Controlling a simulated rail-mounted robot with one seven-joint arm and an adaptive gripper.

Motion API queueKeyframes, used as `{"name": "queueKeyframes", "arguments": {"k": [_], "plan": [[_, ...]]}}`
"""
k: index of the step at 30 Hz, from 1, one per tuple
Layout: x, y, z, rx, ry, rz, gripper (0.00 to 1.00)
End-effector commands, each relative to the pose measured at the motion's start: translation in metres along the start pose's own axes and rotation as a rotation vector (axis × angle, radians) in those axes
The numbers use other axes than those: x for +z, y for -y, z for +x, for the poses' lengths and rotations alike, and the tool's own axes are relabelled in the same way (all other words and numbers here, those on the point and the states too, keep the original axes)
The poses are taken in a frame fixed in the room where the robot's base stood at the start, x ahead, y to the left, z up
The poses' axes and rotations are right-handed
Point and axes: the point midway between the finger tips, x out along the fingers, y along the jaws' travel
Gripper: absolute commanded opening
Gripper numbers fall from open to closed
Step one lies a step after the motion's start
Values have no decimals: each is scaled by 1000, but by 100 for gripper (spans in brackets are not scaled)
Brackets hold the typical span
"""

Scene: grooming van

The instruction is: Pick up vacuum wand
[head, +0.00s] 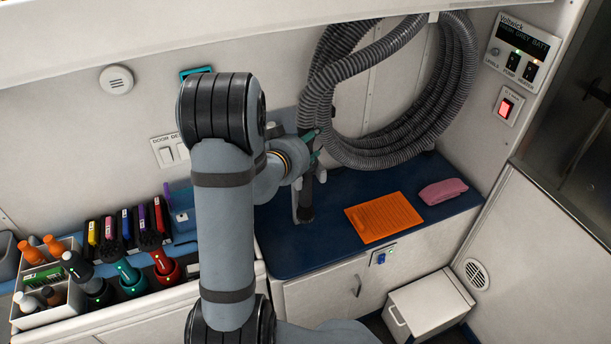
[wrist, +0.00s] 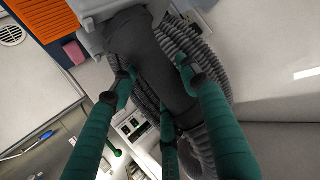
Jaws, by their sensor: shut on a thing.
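The vacuum wand (head: 306,198) is a dark tube at the back of the blue counter, roughly upright in the head view, with the ribbed grey hose above it. In the wrist view the wand (wrist: 145,55) is a thick dark cylinder between my green fingers. My gripper (head: 314,148) is shut on the wand's upper part; it also shows in the wrist view (wrist: 157,75). My arm and wrist partly hide the grip in the head view. I cannot tell whether the wand's lower end touches the counter.
The coiled hose (head: 455,90) hangs on the wall to the right. An orange mat (head: 382,217) and a pink cloth (head: 443,191) lie on the blue counter (head: 290,262). Clippers (head: 130,277) and a bottle caddy (head: 45,312) stand at left. A white bin (head: 430,302) stands below.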

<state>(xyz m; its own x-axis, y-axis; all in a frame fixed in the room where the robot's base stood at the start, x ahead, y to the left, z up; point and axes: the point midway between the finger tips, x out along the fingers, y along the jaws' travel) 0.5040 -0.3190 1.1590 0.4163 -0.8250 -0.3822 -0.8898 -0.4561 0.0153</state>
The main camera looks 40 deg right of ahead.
Motion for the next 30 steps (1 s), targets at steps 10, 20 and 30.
{"name": "queueKeyframes", "arguments": {"k": [10, 20, 30], "plan": [[0, 0, 0, 0, 0, -1, 20], [-1, 0, 0, 0, -3, -1, 12], [-7, -3, -5, 0, -7, 1, 12]]}}
